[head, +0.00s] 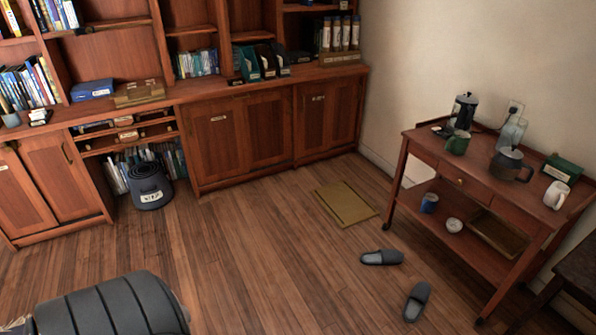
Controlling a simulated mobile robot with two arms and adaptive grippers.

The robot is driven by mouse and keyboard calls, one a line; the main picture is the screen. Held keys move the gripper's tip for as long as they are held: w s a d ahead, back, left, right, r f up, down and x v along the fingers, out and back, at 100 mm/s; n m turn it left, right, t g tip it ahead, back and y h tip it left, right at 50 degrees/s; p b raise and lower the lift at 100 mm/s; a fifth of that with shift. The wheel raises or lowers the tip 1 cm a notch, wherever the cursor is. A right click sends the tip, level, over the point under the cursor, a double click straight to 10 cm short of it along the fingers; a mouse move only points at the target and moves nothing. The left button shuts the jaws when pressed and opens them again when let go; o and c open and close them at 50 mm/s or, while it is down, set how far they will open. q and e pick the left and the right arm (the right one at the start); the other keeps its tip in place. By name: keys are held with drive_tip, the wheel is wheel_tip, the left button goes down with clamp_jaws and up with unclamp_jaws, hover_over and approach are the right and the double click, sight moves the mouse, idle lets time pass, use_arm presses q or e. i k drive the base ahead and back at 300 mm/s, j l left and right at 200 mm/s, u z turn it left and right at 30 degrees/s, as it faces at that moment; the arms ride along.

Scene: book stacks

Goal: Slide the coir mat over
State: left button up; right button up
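The coir mat (345,204) is a flat, tan-yellow rectangle lying on the wooden floor. It lies between the cabinet fronts and the wooden trolley, apart from both. Nothing lies on it. Neither my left gripper nor my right gripper shows in the head view.
A wooden trolley (455,178) with pots and mugs stands to the right. Two dark slippers (382,257) (417,301) lie nearer than the mat. Wooden cabinets (240,130) line the back. A dark ribbed object (110,306) fills the lower left. The floor left of the mat is clear.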

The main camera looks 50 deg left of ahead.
sight(345, 205)
drive_tip(key=u, duration=1.15)
drive_tip(key=i+j+u, duration=0.3)
drive_tip(key=i, duration=0.45)
drive_tip(key=i+u, duration=0.3)
drive_tip(key=i, duration=0.5)
